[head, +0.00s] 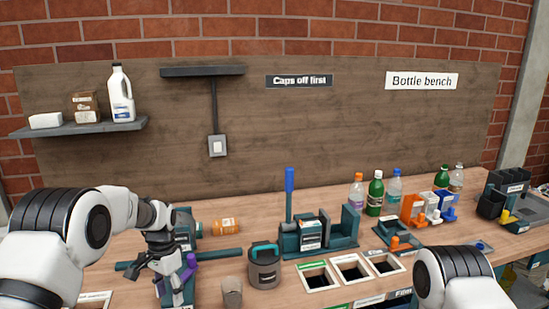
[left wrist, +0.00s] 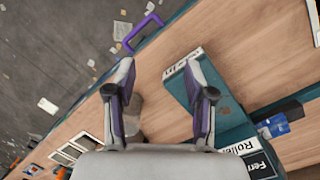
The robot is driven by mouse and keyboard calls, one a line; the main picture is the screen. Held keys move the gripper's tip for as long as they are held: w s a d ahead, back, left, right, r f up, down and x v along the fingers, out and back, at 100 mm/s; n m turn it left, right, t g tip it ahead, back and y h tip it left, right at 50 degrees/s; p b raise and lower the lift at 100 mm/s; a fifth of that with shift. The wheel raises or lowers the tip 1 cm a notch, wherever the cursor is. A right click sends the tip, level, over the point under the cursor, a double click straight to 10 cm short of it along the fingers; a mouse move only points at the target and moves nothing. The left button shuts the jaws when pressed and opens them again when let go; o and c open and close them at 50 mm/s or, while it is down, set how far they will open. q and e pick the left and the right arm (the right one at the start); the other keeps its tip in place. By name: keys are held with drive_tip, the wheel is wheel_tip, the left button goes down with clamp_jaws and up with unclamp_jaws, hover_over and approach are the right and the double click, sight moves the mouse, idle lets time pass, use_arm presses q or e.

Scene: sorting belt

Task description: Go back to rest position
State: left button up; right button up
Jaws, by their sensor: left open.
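My left gripper (head: 180,278) hangs over the left part of the bench, beside a dark teal device with a purple part. In the left wrist view its two fingers (left wrist: 158,75) are spread apart with nothing between their tips. Below them are the wooden bench top (left wrist: 150,85) and, close to the right finger, a teal block with a white label (left wrist: 182,63). My right arm shows only as a white and black link at the lower right of the head view; its gripper is out of the picture.
A dark canister (head: 264,272) and a small grey-brown cup (head: 232,291) stand right of the left gripper. An orange bottle (head: 226,226) lies behind. Square bench openings (head: 318,288) are at front centre. Several bottles (head: 375,195) stand at the back right.

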use_arm(q)
drive_tip(key=s+f+g, duration=0.4)
drive_tip(key=s+f, duration=1.4)
drive_tip(key=s, duration=0.3)
drive_tip(key=s+d+f+n+t, duration=0.1)
drive_tip(key=s+f+n, duration=0.1)
drive_tip(key=s, duration=0.9)
drive_tip(key=s+d+f+n+t, duration=0.1)
drive_tip(key=s+f+n, duration=0.1)
drive_tip(key=s, duration=0.9)
drive_tip(key=w+t, duration=0.1)
drive_tip(key=w+n+t, duration=0.2)
drive_tip(key=w, duration=0.1)
drive_tip(key=shift+a+r+t, duration=0.3)
drive_tip(key=shift+r, duration=0.1)
